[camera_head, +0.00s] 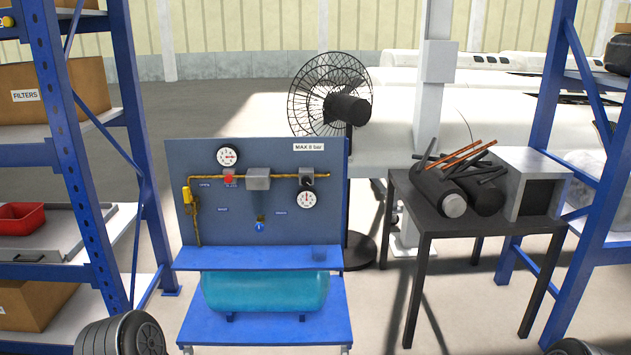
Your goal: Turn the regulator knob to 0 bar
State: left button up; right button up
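A blue-grey panel (220,235) stands upright on a blue cart and carries a yellow pipe (285,176). On its right part is a small dark knob-like part (307,182) just above a white round gauge (306,200); it looks like the regulator, but its setting is too small to read. Another round gauge (228,156) sits upper left, above a red handle (228,178). A grey box (258,179) sits between them on the pipe. A blue valve part (260,226) is lower down. A label reads "MAX 8 bar" (309,147). Neither gripper is in view.
A teal tank (265,291) lies on the cart's lower shelf (265,330). A black fan (345,105) stands behind the panel. A dark table (480,220) with cylinders and a grey box is to the right. Blue racks (60,130) flank both sides. Floor shows between cart and table.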

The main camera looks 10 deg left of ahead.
aim_at(306, 179)
jog(key=u, duration=0.25)
jog(key=i+j, duration=0.4)
jog(key=i, duration=0.2)
jog(key=i+j, duration=0.85)
jog(key=i, duration=0.3)
jog(key=z, duration=1.85)
